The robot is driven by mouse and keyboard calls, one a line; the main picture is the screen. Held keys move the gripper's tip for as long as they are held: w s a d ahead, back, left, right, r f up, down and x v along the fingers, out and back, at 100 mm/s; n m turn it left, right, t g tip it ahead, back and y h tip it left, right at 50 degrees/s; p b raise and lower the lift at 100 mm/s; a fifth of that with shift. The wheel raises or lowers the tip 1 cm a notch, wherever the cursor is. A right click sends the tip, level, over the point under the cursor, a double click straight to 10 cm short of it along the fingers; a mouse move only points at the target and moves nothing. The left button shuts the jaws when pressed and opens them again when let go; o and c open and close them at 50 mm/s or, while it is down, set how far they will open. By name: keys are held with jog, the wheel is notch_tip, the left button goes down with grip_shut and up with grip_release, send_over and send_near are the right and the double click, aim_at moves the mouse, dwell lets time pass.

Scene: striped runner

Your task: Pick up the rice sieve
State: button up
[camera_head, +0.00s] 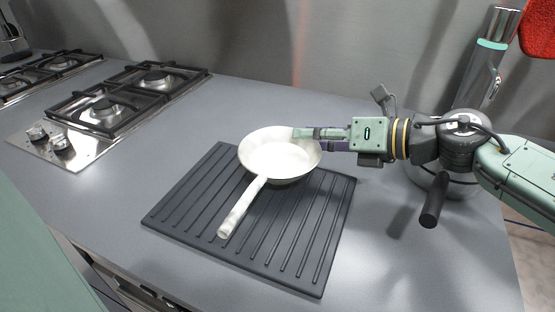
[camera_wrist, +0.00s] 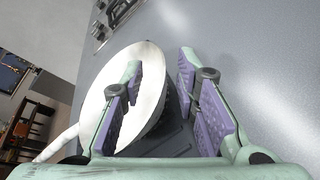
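A round, pale, pan-shaped vessel with a long handle (camera_head: 272,160) rests on a dark ribbed mat; it is the only thing in view that could be the rice sieve. No mesh or holes can be made out. Its handle points toward the lower left. My gripper (camera_head: 297,133) reaches in from the right at the vessel's far right rim. In the wrist view, my gripper's fingers (camera_wrist: 158,62) stand apart. One finger is over the vessel's bowl (camera_wrist: 152,70), the other outside its rim. The rim shows between them, without clear contact.
The dark ribbed mat (camera_head: 320,235) lies on the grey counter (camera_head: 400,270). Gas burners (camera_head: 105,110) stand at the left. A metal pot (camera_head: 462,190) is partly hidden behind my arm. A silver cylinder with a teal band (camera_head: 487,60) and a red item (camera_head: 537,32) are at the back right.

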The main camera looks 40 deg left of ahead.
jog(key=shift+x, duration=0.85)
jog(key=shift+c, duration=0.3)
grip_shut()
